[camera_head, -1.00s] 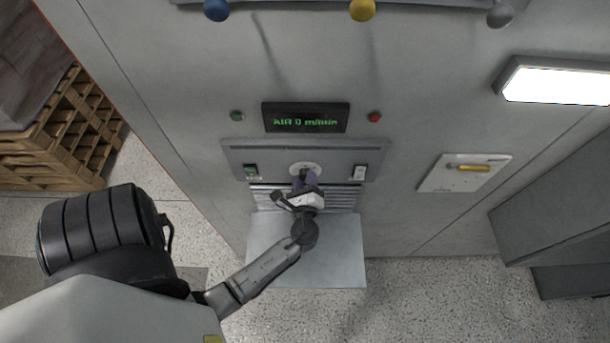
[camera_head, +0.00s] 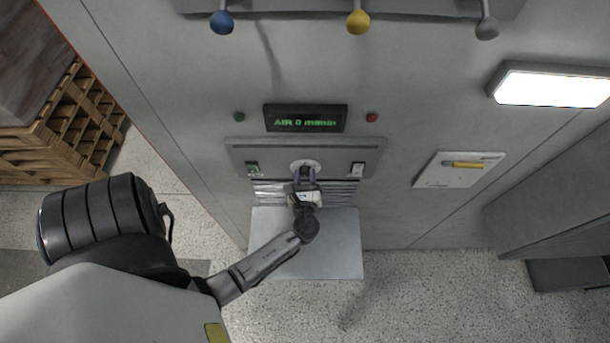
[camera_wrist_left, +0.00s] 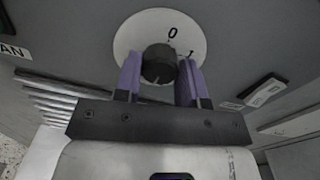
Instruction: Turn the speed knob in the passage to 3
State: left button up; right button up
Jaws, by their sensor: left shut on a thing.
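The speed knob (camera_wrist_left: 159,64) is a small dark round knob on a pale round dial plate (camera_wrist_left: 131,38), marked 0 at the top and what looks like 1 to the right. In the head view the dial plate (camera_head: 305,164) sits mid-panel, and my gripper largely hides the knob. My left gripper (camera_head: 305,175) reaches it from below. In the left wrist view its two purple fingers (camera_wrist_left: 158,80) are on either side of the knob, shut on it. The green display (camera_head: 305,121) above reads AIR 0 m/min. My right gripper is not in view.
Rocker switches (camera_head: 252,169) and (camera_head: 358,170) flank the knob. A vent and a grey shelf (camera_head: 335,255) lie below. Blue, yellow and grey ball-ended levers hang above. A yellow-handled plate (camera_head: 462,168) is at the right, wooden pallets (camera_head: 70,130) at the left.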

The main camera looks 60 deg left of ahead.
pick_arm(q)
jog(key=o, duration=0.9)
jog(key=shift+v, duration=3.75)
